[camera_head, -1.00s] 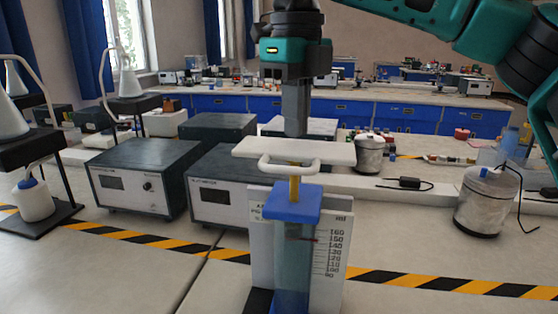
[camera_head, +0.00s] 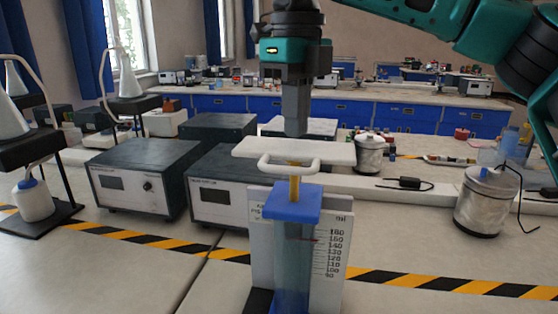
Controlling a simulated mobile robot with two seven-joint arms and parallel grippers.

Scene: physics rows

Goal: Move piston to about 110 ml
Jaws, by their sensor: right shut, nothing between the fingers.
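The piston apparatus stands upright on the near bench. Its blue cap (camera_head: 293,203) tops a clear bluish cylinder (camera_head: 292,262). A brass-coloured rod (camera_head: 294,186) rises from the cap to a white plate (camera_head: 325,151) with a white loop handle (camera_head: 290,166). A thin red mark (camera_head: 305,240) lies near the 150 mark. My right gripper (camera_head: 297,134) points down, shut and empty, directly above the plate; I cannot tell whether it touches. My left gripper is not in view.
Instrument boxes (camera_head: 146,178) stand left of the apparatus. A metal canister (camera_head: 485,202) with a cable is at the right, and a black stand (camera_head: 38,195) is far left. The striped tape (camera_head: 420,281) crosses the bench, which is clear at the front right.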

